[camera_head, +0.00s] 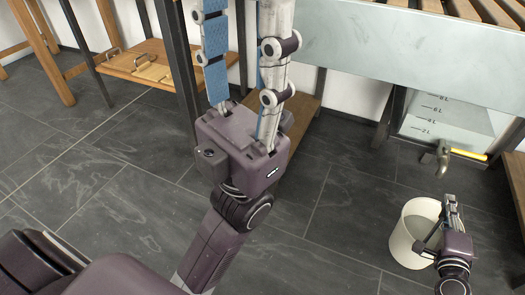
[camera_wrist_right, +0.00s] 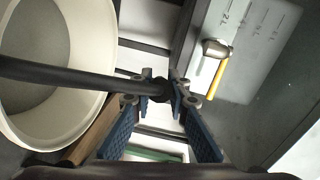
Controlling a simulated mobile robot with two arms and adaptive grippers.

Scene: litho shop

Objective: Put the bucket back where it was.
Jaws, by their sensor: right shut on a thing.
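A cream bucket (camera_head: 402,248) is at the lower right, beneath a metal tap (camera_head: 443,156). I cannot tell whether it touches the floor. My right gripper (camera_head: 450,208) is at its right side. In the right wrist view, the gripper (camera_wrist_right: 164,92) is shut on the bucket's black handle (camera_wrist_right: 80,78), with the bucket (camera_wrist_right: 103,100) to the left. My left gripper (camera_head: 243,45) points up in the middle, its blue-padded fingers apart with nothing seen between them. Its fingertips run past the top edge.
A tank (camera_head: 425,115) with litre marks stands behind the tap, with a yellow bar (camera_head: 468,155) beside it. A large sink-like trough (camera_head: 400,60) with wooden slats overhangs at upper right. A wooden shelf (camera_head: 150,65) stands at upper left. Dark tiled floor (camera_head: 330,235) is clear between.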

